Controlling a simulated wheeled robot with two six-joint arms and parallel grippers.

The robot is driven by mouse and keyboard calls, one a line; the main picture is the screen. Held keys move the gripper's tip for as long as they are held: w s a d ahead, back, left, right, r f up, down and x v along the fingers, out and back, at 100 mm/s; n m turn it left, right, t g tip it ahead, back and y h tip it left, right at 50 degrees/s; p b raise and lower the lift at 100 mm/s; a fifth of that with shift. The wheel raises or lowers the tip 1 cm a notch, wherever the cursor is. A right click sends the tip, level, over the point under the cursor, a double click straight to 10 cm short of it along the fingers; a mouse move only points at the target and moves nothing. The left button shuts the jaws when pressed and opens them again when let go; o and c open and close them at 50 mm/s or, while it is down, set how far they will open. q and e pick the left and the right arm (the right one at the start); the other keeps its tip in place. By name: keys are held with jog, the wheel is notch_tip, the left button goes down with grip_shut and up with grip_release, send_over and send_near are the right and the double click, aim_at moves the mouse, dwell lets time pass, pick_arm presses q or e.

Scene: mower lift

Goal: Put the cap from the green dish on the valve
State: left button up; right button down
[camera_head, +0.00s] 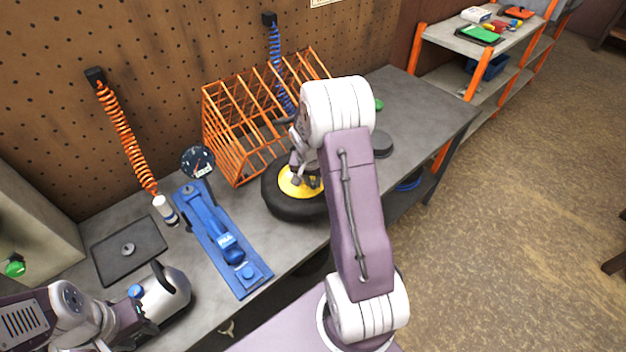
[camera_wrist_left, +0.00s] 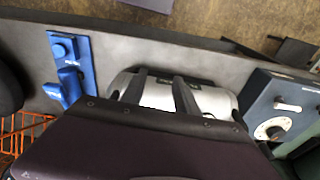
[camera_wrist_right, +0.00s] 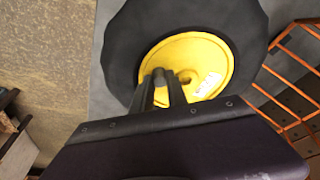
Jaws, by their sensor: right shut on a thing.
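A wheel with a black tyre (camera_head: 296,208) and yellow hub (camera_head: 290,184) lies flat on the bench. My right gripper (camera_wrist_right: 160,78) is over the hub, its fingers close together on a small dark cap (camera_wrist_right: 158,75). I cannot tell whether the cap touches the valve, which is not clear in any view. A small green thing (camera_head: 379,104) shows partly behind my right arm; I cannot tell whether it is the green dish. My left gripper (camera_wrist_left: 160,76) is open and empty, fingers apart, over a silver cylinder (camera_wrist_left: 215,101).
A blue tool (camera_head: 226,240) and a dark tray (camera_head: 129,250) lie left of the wheel. An orange wire cage (camera_head: 228,122) stands behind it. A gauge (camera_head: 198,161) and coiled hoses (camera_head: 127,138) are near the pegboard. A dark disc (camera_head: 382,146) sits to the right.

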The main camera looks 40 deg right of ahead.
jog(key=shift+s+f+b, duration=0.1)
jog(key=shift+f+b, duration=0.1)
jog(key=shift+b, duration=0.1)
jog(key=c, duration=1.6)
grip_release()
jog(key=shift+r, duration=0.1)
